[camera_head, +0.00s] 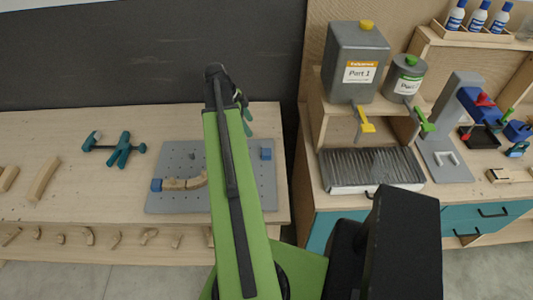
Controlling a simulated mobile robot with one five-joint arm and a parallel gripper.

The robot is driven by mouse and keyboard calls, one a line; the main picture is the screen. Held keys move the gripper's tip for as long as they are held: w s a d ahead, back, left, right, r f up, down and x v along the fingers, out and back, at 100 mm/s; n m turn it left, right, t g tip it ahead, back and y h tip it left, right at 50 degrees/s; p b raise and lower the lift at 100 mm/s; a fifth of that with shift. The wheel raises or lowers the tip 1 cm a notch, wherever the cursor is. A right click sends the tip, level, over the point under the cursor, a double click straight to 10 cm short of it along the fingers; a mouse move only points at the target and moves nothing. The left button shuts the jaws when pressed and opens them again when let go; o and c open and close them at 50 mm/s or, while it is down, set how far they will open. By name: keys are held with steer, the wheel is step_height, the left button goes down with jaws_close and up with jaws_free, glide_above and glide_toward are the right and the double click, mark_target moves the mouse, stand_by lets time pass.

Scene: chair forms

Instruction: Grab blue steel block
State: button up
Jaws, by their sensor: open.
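A grey perforated plate (185,153) lies on the left wooden workbench. A small blue block (266,153) sits on it near the right side, just right of my arm. Another small blue block (156,185) sits at the plate's lower left, at the left end of a curved wooden piece (185,184). I cannot tell from the picture which is steel. My gripper (243,105) is at the far end of my green arm, beyond the plate's back edge and apart from both blocks. It is open, and its jaws are partly hidden by the arm.
A teal clamp (122,150) lies left of the plate, with wooden pieces (44,178) farther left. On the right bench stand a grey canister (355,60), a smaller canister (407,76), a grated tray (370,168) and a grey stand with a blue device (478,105). A dark wall backs the left bench.

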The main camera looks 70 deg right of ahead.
steer(key=b, duration=1.2)
glide_above(267, 152)
steer(key=w, duration=0.3)
steer(key=f, duration=0.7)
steer(key=a+f, duration=0.1)
steer(key=f, duration=0.3)
steer(key=shift+s+f, duration=0.15)
steer(key=shift+f, duration=0.05)
steer(key=shift+s+d+f, duration=0.1)
steer(key=shift+f, duration=0.05)
steer(key=b+x, duration=0.4)
steer(key=x, duration=0.1)
steer(key=shift+s, duration=0.15)
jaws_close()
